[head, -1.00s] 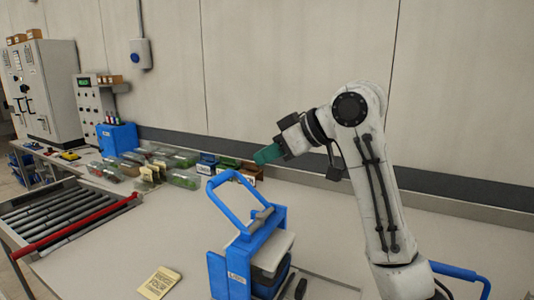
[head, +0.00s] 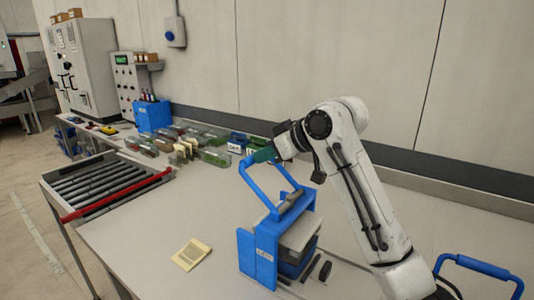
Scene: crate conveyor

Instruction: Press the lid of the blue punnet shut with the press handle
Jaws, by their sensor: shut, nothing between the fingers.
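The blue press (head: 262,250) stands on the table, right of the picture's middle. Its blue looped handle (head: 257,188) is raised, tilting up and to the left above the frame.
A yellowish card stack (head: 191,254) lies left of the press. Dark tools (head: 312,268) lie at its right foot. Several clear punnets (head: 205,135) stand toward the wall. A roller conveyor (head: 100,185) with a red bar is at left. The table front is clear.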

